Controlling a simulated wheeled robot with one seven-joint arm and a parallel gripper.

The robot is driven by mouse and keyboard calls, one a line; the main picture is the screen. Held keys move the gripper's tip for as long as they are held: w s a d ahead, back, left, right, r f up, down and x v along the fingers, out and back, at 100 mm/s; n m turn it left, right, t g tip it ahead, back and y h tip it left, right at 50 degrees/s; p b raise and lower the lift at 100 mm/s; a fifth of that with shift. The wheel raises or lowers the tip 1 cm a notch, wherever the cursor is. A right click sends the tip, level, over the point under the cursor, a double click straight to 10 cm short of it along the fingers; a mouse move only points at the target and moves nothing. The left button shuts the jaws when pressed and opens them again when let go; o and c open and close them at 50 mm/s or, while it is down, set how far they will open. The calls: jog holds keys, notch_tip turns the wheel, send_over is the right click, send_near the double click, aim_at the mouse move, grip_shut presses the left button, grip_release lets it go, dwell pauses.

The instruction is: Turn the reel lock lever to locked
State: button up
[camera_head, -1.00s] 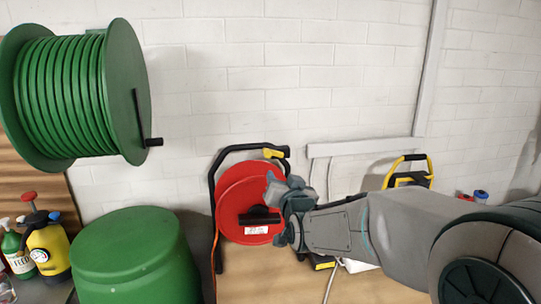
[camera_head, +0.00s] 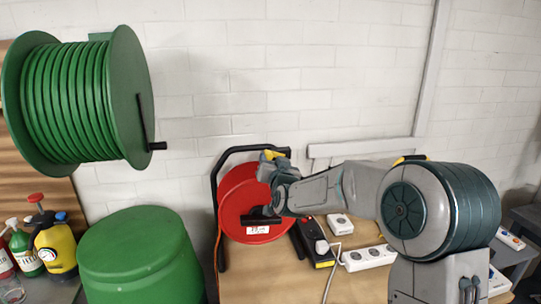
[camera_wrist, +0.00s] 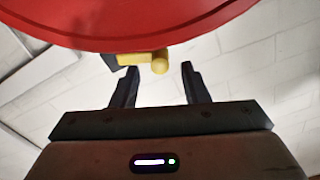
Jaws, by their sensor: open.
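The red cable reel (camera_head: 236,196) stands in a black tube frame (camera_head: 214,190) on the workbench against the wall. A yellow lever (camera_head: 271,154) sits at the top right of its frame. In the wrist view the yellow lever (camera_wrist: 143,59), with a rounded knob at its right end, shows just below the rim of the red reel (camera_wrist: 130,25). My gripper (camera_wrist: 158,80) is open and empty. The lever is just beyond its two fingertips, roughly between them, with a gap visible. In the head view my wrist hides the reel's right edge, and the fingertips are hard to make out.
A green hose reel (camera_head: 75,100) hangs at the upper left above a green drum (camera_head: 140,258). Spray bottles (camera_head: 50,245) stand at the far left. Power strips (camera_head: 368,257) lie on the bench right of the reel. The wall above is clear.

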jog(key=shift+x, duration=1.15)
grip_shut()
